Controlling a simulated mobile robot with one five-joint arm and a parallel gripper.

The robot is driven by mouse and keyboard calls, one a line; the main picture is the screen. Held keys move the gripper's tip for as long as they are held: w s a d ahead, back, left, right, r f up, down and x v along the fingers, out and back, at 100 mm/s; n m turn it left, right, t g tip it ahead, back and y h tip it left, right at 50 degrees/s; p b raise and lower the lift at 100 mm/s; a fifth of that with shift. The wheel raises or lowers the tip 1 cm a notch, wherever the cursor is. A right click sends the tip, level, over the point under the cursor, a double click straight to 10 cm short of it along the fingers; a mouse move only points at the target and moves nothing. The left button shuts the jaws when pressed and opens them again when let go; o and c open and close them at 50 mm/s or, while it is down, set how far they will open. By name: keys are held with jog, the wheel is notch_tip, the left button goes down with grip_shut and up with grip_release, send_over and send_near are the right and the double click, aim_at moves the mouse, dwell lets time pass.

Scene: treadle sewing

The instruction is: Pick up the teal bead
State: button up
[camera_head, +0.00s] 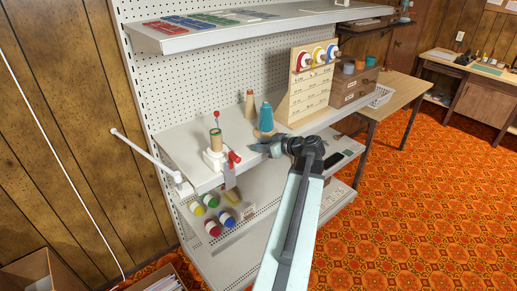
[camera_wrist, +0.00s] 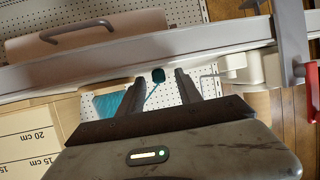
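A small dark teal bead (camera_wrist: 158,75) shows in the wrist view, with a thin teal strand below it. It lies in the gap between my gripper's (camera_wrist: 159,79) two dark fingertips, with space on both sides. My gripper is open, and I see no contact with the bead. In the head view my gripper (camera_head: 264,146) is at the front edge of the middle shelf, below a teal cone (camera_head: 266,118). I cannot make out the bead there. Part of the teal cone (camera_wrist: 108,104) shows left of the fingers in the wrist view.
The middle shelf (camera_head: 183,142) also carries a tan cone (camera_head: 250,103), a wooden board with spools (camera_head: 303,92) and a white stand with a tan spool (camera_head: 216,140). Several coloured spools lie on the shelf below. The orange carpet (camera_head: 420,200) is open at right.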

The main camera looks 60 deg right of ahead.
grip_shut()
jog(key=shift+r+p, duration=0.45)
notch_tip(320, 180, up, 3)
jog(key=p, duration=0.3)
jog(key=shift+r, duration=0.1)
jog(key=s+d+p, duration=0.1)
jog(key=s+d, duration=0.2)
jog(key=s, duration=1.2)
jog(key=shift+s+r, duration=0.35)
jog(key=shift+r, duration=0.1)
